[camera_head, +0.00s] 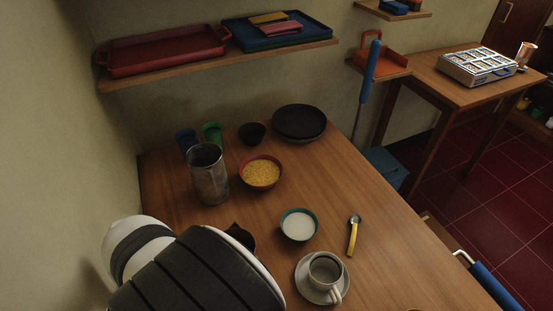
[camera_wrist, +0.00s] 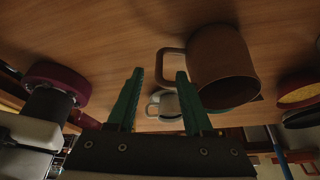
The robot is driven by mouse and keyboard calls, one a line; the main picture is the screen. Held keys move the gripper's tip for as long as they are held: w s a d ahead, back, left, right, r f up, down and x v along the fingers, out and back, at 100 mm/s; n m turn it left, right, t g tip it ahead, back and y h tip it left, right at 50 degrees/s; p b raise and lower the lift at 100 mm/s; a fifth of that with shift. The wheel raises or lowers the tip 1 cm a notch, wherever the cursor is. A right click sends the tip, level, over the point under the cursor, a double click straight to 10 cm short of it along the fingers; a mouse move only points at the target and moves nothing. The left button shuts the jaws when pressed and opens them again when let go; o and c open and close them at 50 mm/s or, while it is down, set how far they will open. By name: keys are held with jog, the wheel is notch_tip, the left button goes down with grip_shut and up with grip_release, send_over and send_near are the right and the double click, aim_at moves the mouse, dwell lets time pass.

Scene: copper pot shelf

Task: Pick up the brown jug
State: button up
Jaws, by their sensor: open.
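The brown jug (camera_wrist: 222,65) shows in the wrist view, right of centre, with its handle (camera_wrist: 160,66) pointing left. In the head view only a dark brown part of it (camera_head: 240,236) shows; my arm hides the rest. My gripper (camera_wrist: 160,72) is open, its two green fingers apart. The jug's handle appears in line with the gap between the fingertips, and the right fingertip overlaps the handle in the picture. I cannot tell whether they touch. Nothing is clearly held between the fingers. The gripper is hidden behind my arm in the head view.
Near the jug are a teal bowl of white contents (camera_head: 299,225), a white cup (camera_head: 325,270) on a saucer (camera_head: 304,285), a red bowl of yellow grains (camera_head: 261,172) and a metal canister (camera_head: 208,178). A yellow-handled spoon (camera_head: 353,236) lies at right.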

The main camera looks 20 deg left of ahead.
jog(key=x, duration=0.7)
jog(key=shift+r, duration=0.1)
grip_shut()
dwell(1.1)
